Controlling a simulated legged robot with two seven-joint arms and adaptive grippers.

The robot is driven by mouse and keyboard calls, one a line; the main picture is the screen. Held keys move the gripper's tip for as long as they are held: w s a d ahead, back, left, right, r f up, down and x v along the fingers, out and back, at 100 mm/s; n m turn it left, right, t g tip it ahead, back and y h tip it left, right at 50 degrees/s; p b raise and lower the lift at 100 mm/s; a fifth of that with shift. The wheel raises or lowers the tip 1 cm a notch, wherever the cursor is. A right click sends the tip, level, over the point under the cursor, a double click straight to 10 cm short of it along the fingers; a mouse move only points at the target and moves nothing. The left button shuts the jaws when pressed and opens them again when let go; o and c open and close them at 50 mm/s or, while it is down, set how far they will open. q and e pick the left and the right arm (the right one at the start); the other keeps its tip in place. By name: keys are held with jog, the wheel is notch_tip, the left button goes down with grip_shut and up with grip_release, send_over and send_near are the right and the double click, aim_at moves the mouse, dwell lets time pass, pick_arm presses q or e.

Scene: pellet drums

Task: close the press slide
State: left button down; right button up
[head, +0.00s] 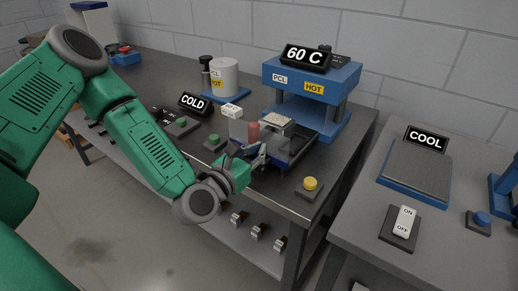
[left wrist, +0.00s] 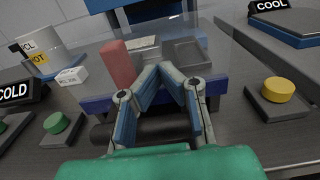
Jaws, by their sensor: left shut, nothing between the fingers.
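The press (head: 311,82) is blue, with a 60 C display and PCL and HOT labels, on the bench at the back. Its slide (head: 298,143) is a dark tray with a blue front that sticks out of the press toward me. In the left wrist view the slide's blue front edge (left wrist: 98,105) runs behind the fingers. A red upright piece (left wrist: 118,62) stands at its left side. My left gripper (head: 262,156) is shut and empty at the slide's front; its fingertips (left wrist: 170,70) meet over the front edge. Whether they touch it I cannot tell. My right gripper is not in view.
A yellow button (head: 310,183) is right of the slide; green buttons (head: 213,140) and a COLD sign (head: 195,104) are left. A white PCL drum (head: 223,77) stands behind. A separate right table holds a COOL plate (head: 415,168) and an on/off switch (head: 403,221).

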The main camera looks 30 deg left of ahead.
aim_at(297, 125)
pick_arm(q)
jog(key=shift+a, duration=0.1)
jog(key=shift+w+f, duration=0.1)
jog(key=shift+w, duration=0.05)
jog(key=w+b, duration=0.3)
jog(key=w, duration=0.3)
jog(key=w+d+b, duration=0.1)
jog(key=w+b, duration=0.3)
jog(key=w, duration=0.2)
jog(key=w+b, duration=0.4)
jog(key=w, duration=0.2)
jog(key=shift+w+d, duration=0.2)
jog(key=shift+d, duration=0.1)
jog(key=shift+w, duration=0.35)
jog(key=shift+w+r, duration=0.25)
jog(key=shift+b, duration=0.35)
